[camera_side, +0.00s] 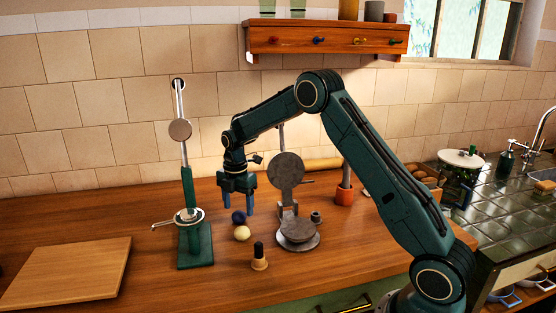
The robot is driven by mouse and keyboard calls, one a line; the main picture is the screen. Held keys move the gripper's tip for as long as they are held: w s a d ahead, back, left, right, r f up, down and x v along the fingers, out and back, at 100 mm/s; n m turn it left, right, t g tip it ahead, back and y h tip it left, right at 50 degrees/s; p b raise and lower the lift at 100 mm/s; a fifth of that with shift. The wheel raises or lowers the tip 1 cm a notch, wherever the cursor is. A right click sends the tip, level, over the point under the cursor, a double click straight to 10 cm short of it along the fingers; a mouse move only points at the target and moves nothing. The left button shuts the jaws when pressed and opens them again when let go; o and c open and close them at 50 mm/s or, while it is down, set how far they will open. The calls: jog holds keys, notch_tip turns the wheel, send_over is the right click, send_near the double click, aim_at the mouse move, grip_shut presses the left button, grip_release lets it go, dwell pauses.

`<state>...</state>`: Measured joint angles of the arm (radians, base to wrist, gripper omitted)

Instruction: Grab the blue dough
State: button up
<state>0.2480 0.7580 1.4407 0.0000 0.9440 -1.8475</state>
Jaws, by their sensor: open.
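The blue dough (238,217) is a small dark blue ball on the wooden counter, just behind a cream ball (242,233). The two look close together or touching. My gripper (238,207) points down above and around the blue dough, with its two blue fingers apart. The fingertips are slightly above or beside the ball. I cannot tell their exact depth. The fingers hold nothing.
A green-based press stand (195,245) is to the left, with a wooden board (68,273) beyond it. A metal press with a round plate (297,232) is to the right. A small wooden stamp (259,257) stands in front. An orange pot (345,195) is behind right.

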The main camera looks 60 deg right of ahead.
aim_at(239, 217)
jog(key=shift+f, duration=1.4)
jog(key=c, duration=1.1)
